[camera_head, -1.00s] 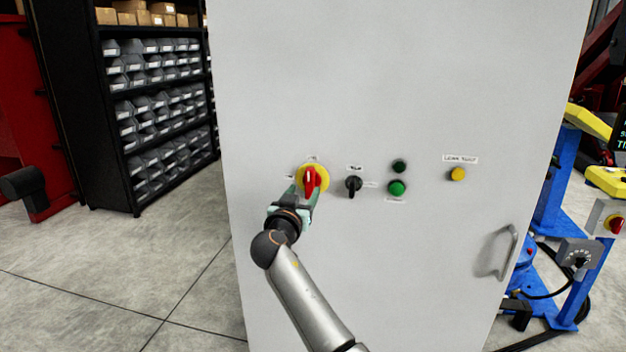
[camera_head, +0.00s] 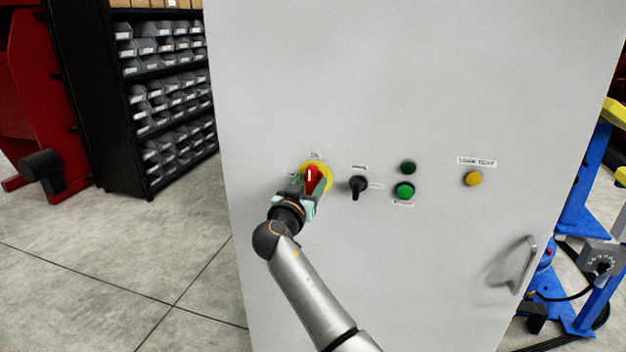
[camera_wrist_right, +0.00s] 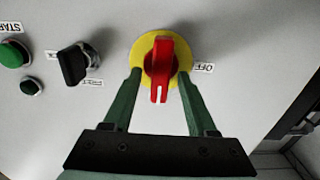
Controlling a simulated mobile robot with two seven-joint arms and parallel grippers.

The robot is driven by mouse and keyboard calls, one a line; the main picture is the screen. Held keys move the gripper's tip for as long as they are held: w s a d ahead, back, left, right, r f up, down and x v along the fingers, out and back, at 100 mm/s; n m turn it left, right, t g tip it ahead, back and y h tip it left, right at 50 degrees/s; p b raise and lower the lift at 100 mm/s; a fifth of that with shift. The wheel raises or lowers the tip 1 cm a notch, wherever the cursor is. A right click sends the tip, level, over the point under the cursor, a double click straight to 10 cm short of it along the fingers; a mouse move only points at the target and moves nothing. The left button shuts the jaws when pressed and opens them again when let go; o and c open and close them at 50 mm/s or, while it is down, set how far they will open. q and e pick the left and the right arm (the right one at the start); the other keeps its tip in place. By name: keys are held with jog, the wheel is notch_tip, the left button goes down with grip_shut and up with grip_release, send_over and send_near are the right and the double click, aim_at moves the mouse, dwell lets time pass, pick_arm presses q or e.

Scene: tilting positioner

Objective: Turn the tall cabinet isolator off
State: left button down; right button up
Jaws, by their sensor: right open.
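The isolator is a red handle (camera_head: 312,178) on a round yellow plate (camera_head: 326,172), on the front of the tall grey cabinet (camera_head: 400,90). The handle stands close to upright in the head view. The wrist view shows the red handle (camera_wrist_right: 160,72) and an OFF label (camera_wrist_right: 203,67) beside the yellow plate (camera_wrist_right: 144,48). My right gripper (camera_head: 308,190) is at the isolator, its green fingers (camera_wrist_right: 158,88) open on either side of the handle, with a gap on both sides. My left gripper is not in view.
A black selector switch (camera_head: 357,186), green button (camera_head: 404,191), dark green lamp (camera_head: 408,168) and yellow button (camera_head: 474,179) sit right of the isolator. A door handle (camera_head: 526,263) is lower right. Shelves with grey bins (camera_head: 165,90) stand left; the floor before them is clear.

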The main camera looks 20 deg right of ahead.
dwell(0.3)
grip_shut()
dwell(0.3)
